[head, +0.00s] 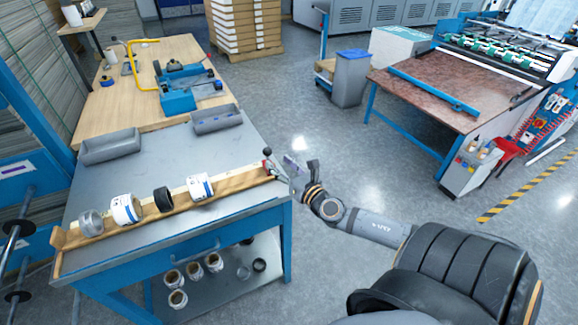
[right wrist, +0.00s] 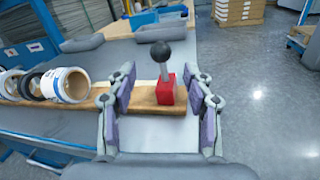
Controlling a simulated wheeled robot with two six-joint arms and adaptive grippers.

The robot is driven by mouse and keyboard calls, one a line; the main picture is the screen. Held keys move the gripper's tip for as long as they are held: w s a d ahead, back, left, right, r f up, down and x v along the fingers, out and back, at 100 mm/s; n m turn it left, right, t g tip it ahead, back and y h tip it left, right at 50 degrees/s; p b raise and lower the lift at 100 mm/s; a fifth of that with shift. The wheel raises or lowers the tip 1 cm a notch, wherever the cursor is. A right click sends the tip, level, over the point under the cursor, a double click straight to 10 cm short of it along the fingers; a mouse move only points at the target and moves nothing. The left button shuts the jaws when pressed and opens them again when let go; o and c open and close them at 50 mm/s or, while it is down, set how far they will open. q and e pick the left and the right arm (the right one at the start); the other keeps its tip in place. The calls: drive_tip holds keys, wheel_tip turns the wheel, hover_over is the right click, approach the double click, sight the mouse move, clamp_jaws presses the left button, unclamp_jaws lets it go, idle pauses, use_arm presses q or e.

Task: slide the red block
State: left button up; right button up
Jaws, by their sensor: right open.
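The red block (right wrist: 167,90) sits at the right end of the wooden rail, with a grey post and black ball knob (right wrist: 160,51) standing up from it. In the head view the block (head: 268,166) is small at the table's right edge. My right gripper (right wrist: 165,92) is open, with one finger on each side of the block in the right wrist view; whether they touch it I cannot tell. In the head view the right gripper (head: 293,168) is at the table's right edge. My left gripper is not in view.
Several rolls (head: 126,209) stand along the wooden rail (head: 235,183) left of the block. Two grey trays (head: 110,148) lie behind on the grey table (head: 150,165). More rolls (head: 214,262) are on the lower shelf. Open floor lies right of the table.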

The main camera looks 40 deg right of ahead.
drive_tip(key=shift+s+a, duration=0.1)
drive_tip(key=shift+s, duration=2.2)
